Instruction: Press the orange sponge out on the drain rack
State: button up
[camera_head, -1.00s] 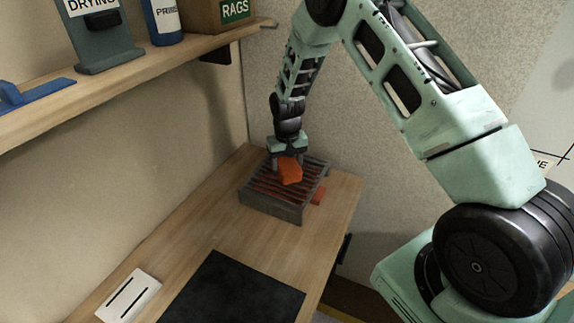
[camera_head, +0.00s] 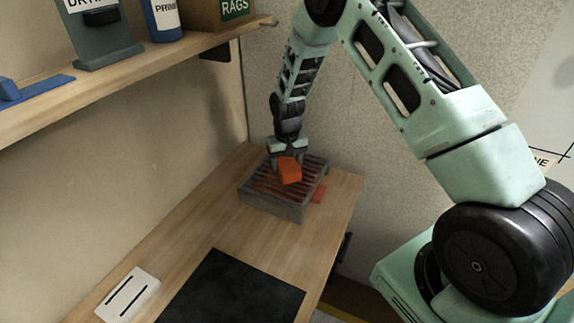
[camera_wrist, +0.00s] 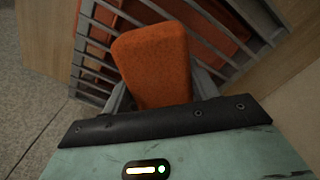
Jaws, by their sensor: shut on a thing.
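The orange sponge (camera_head: 289,171) is held in my gripper (camera_head: 285,163), over the middle of the drain rack. It also shows in the wrist view (camera_wrist: 153,65), between the two grey fingers, with its broad face toward the camera. The drain rack (camera_head: 292,211) is a grey slatted box on the far end of the wooden bench. Its slats show around the sponge in the wrist view (camera_wrist: 98,54), with orange-red below them. Whether the sponge touches the slats I cannot tell.
A black mat (camera_head: 232,292) and a white slotted plate (camera_head: 127,294) lie nearer on the bench (camera_head: 215,225). A shelf (camera_head: 150,67) with a bottle and a rags box hangs above left.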

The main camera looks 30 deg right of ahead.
jog(key=shift+s+f, duration=0.1)
jog(key=shift+f, duration=0.05)
dwell(0.4)
jog(key=shift+r+p, duration=2.35)
jog(key=shift+r, duration=1.25)
